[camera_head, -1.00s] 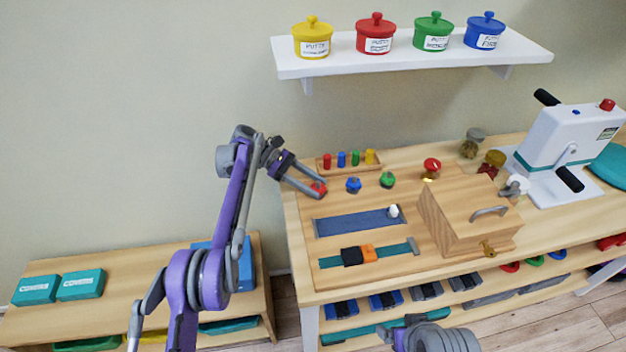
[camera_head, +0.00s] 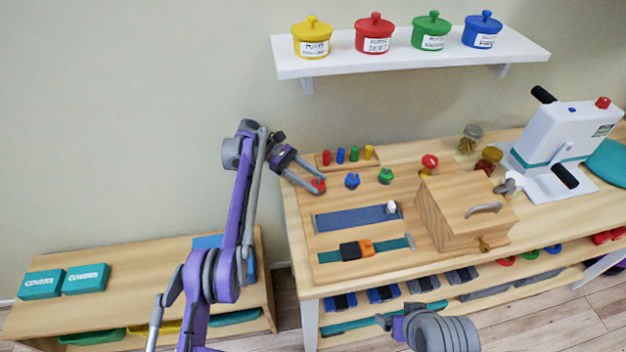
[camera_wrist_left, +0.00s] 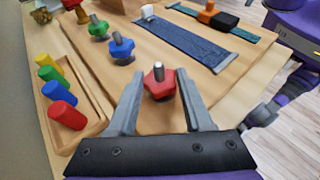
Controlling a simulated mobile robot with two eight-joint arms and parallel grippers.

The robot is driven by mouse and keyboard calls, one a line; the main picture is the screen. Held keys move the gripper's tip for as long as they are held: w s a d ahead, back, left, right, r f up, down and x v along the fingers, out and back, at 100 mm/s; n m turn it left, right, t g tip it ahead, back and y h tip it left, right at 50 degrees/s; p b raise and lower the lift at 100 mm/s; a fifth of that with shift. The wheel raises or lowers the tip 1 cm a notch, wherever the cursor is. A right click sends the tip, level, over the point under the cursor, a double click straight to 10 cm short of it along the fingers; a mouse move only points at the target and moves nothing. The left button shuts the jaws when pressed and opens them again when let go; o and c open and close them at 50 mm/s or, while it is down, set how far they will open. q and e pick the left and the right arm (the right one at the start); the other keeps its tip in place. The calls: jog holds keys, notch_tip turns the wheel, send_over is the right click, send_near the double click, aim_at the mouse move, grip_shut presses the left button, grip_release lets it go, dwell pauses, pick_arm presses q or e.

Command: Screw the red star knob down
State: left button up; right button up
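The red star knob (camera_head: 319,184) sits at the left end of a row of knobs on the wooden board. In the left wrist view, the red star knob (camera_wrist_left: 160,86) shows between the two fingers, with a grey stud end sticking up through its middle. My left gripper (camera_wrist_left: 161,80) is open, one finger on each side of the knob, with a small gap visible on both sides. In the head view, the left gripper (camera_head: 316,189) reaches down to the knob from the upper left. The knob's underside is hidden.
A blue knob (camera_head: 352,181) and a green knob (camera_head: 386,175) stand to the right. A peg rack (camera_head: 331,164) with coloured pegs lies close behind. A wooden box (camera_head: 462,215) stands further right. A blue slider strip (camera_head: 350,218) lies in front.

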aim_at(313, 182)
pick_arm(q)
jog(key=o, duration=0.5)
jog(key=shift+c, duration=0.2)
notch_tip(313, 182, up, 10)
jog(key=p, duration=0.4)
jog(key=shift+r, duration=0.1)
